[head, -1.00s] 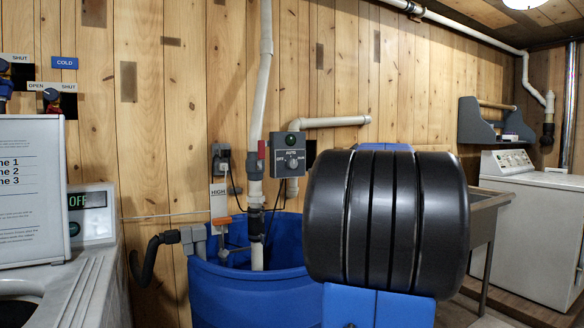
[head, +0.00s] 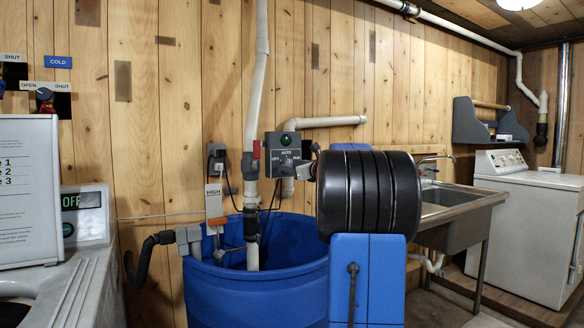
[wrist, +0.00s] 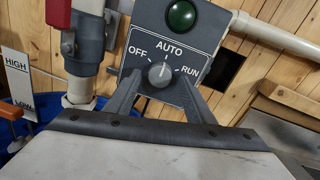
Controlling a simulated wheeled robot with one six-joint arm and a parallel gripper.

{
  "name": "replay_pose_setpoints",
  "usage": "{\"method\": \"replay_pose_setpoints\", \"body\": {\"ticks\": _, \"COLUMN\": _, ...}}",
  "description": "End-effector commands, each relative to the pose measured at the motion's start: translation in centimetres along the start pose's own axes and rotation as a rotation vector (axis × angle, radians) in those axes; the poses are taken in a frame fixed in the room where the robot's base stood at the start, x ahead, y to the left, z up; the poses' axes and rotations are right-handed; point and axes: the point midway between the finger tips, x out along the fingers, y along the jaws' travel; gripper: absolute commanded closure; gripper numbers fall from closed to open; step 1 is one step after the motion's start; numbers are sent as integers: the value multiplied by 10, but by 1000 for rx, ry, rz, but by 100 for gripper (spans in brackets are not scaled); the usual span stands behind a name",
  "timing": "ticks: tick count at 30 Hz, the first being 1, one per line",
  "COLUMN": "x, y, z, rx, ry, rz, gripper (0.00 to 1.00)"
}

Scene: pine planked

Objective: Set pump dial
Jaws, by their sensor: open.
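The pump control box (head: 283,146) is a grey box on the wall pipe with a green lamp on top. It also shows in the wrist view (wrist: 215,35). Its round grey dial (wrist: 159,75) sits below the word AUTO, with OFF to the left and RUN to the right. The dial's pale pointer mark appears to point up toward AUTO. My gripper (wrist: 160,82) is open, with one finger on each side of the dial; I cannot tell if they touch it.
A blue barrel (head: 235,295) stands below the box. A white pipe with a red-handled valve (head: 256,155) runs just left of the box, beside a HIGH label (head: 213,195). A steel sink (head: 455,205) and white washer (head: 530,220) stand at the right.

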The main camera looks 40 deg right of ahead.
Motion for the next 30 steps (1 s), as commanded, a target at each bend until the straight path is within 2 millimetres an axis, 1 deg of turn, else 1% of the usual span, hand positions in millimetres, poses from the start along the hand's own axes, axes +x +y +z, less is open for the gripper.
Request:
{"method": "replay_pose_setpoints", "body": {"ticks": 4, "x": 8, "y": 0, "z": 0, "rx": 0, "ry": 0, "rz": -1, "gripper": 51}}
{"method": "replay_pose_setpoints", "body": {"ticks": 13, "x": 10, "y": 0, "z": 0, "rx": 0, "ry": 0, "rz": -1, "gripper": 51}}
{"method": "replay_pose_setpoints", "body": {"ticks": 14, "x": 10, "y": 0, "z": 0, "rx": 0, "ry": 0, "rz": -1, "gripper": 56}}
{"method": "replay_pose_setpoints", "body": {"ticks": 15, "x": 10, "y": 0, "z": 0, "rx": 0, "ry": 0, "rz": -1, "gripper": 65}}
{"method": "replay_pose_setpoints", "body": {"ticks": 17, "x": 10, "y": 0, "z": 0, "rx": 0, "ry": 0, "rz": -1, "gripper": 80}}
{"method": "replay_pose_setpoints", "body": {"ticks": 18, "x": 10, "y": 0, "z": 0, "rx": 0, "ry": 0, "rz": -1, "gripper": 89}}
{"method": "replay_pose_setpoints", "body": {"ticks": 19, "x": 10, "y": 0, "z": 0, "rx": -1, "ry": 0, "rz": -1, "gripper": 92}}
{"method": "replay_pose_setpoints", "body": {"ticks": 26, "x": 10, "y": 0, "z": 0, "rx": -12, "ry": 1, "rz": -1, "gripper": 92}}
{"method": "replay_pose_setpoints", "body": {"ticks": 30, "x": 10, "y": 0, "z": 0, "rx": -50, "ry": 3, "rz": 0, "gripper": 92}}
